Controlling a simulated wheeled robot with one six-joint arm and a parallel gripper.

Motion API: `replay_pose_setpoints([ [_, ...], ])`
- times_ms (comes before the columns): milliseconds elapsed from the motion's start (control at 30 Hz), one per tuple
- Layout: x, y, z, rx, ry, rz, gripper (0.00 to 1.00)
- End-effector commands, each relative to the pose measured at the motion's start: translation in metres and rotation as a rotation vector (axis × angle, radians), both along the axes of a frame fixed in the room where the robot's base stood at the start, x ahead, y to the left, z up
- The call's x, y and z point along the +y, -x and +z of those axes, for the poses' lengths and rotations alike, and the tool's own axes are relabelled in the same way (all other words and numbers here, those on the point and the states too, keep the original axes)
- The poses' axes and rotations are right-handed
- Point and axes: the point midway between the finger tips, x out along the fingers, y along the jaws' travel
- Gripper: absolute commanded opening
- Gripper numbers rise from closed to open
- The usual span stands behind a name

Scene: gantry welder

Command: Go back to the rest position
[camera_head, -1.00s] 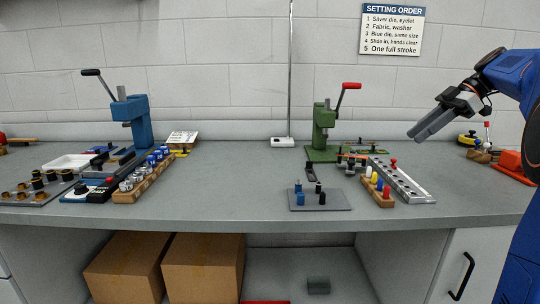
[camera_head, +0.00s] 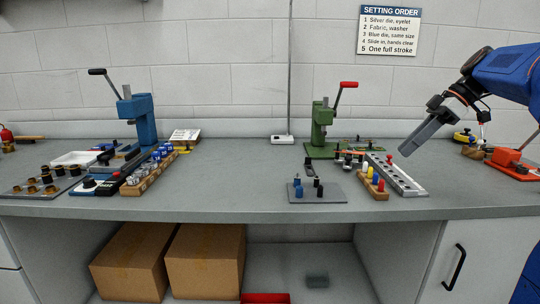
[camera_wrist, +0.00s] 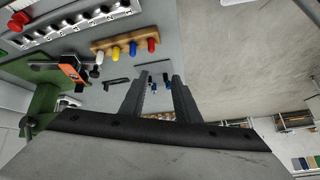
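My gripper (camera_head: 404,152) is at the right of the head view, in the air above the right part of the bench, its fingers slanting down and to the left. In the wrist view my gripper (camera_wrist: 158,82) shows two dark fingers with a gap between them; it is open and nothing is held. My blue arm comes in from the right edge.
The grey bench (camera_head: 240,190) holds a green press (camera_head: 321,130), a blue press (camera_head: 140,115), a wooden block with coloured pegs (camera_head: 375,184), a grey rail (camera_head: 408,185) and a peg plate (camera_head: 330,196). An orange tool (camera_head: 508,157) lies far right. The middle left of centre is clear.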

Motion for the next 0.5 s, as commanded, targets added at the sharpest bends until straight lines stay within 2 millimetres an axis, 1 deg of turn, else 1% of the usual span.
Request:
replay_pose_setpoints([
  [33, 0.009, 0.009, -0.004, 0.019, 0.017, -0.029, 0.29],
  [67, 0.014, 0.014, -0.007, 0.031, 0.027, -0.050, 0.29],
  [200, 0.038, 0.045, -0.027, 0.101, 0.090, -0.182, 0.29],
  [367, 0.060, 0.084, -0.056, 0.165, 0.163, -0.345, 0.29],
  [500, 0.073, 0.119, -0.083, 0.197, 0.217, -0.488, 0.29],
])
